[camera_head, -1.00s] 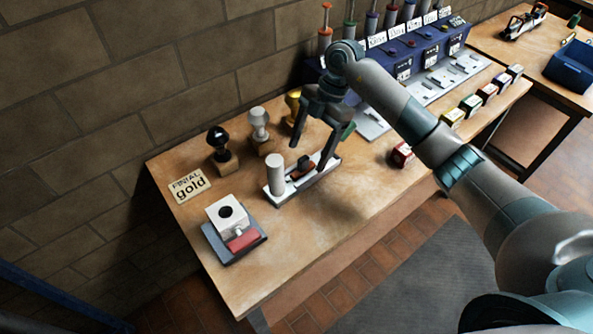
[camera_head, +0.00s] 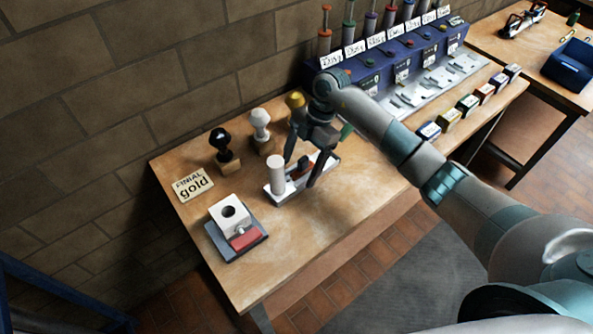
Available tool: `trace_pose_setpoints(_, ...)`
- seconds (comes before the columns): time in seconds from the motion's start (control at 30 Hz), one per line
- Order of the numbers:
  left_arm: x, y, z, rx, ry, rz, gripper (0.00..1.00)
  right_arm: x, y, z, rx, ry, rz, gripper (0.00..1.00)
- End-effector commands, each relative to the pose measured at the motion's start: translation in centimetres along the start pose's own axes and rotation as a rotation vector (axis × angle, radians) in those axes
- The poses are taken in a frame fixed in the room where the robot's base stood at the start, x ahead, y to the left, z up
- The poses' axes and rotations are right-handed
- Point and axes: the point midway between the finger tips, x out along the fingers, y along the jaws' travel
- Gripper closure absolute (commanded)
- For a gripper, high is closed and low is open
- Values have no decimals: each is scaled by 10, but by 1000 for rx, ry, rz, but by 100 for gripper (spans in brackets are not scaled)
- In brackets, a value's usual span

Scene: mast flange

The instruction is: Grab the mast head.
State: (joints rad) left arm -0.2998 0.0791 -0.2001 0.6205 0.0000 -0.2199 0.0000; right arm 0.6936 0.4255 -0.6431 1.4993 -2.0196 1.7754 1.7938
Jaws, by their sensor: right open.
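My right gripper (camera_head: 301,172) is open, with its fingers pointing down over a white tray (camera_head: 277,197) on the wooden table. A dark and reddish piece (camera_head: 304,166) shows between or just behind the fingers; I cannot tell whether they touch it. A plain white cylinder (camera_head: 276,174) stands upright at the tray's left end, just left of the fingers. I cannot tell for certain which part is the mast head. A white block with a round hole (camera_head: 230,215) sits on a grey base with a red part (camera_head: 245,239), nearer the front left. My left gripper is not in view.
Black (camera_head: 221,142), white (camera_head: 261,122) and gold (camera_head: 295,102) finials stand on wooden blocks along the wall. A card (camera_head: 192,185) reads "FINIAL gold". A blue labelled rack (camera_head: 420,58) and several small coloured boxes (camera_head: 468,104) are at right. The front middle tabletop is clear.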

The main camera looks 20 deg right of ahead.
Motion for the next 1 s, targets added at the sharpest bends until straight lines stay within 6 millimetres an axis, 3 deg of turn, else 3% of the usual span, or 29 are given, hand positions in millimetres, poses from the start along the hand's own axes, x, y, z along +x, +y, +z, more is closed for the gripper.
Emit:
trace_pose_setpoints(0.2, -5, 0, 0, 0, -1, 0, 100, 13, 0, 0, 0, -1, 0, 28)
trace_pose_setpoints(1.0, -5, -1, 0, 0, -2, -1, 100, 14, 0, 1, -1, -1, -1, 28)
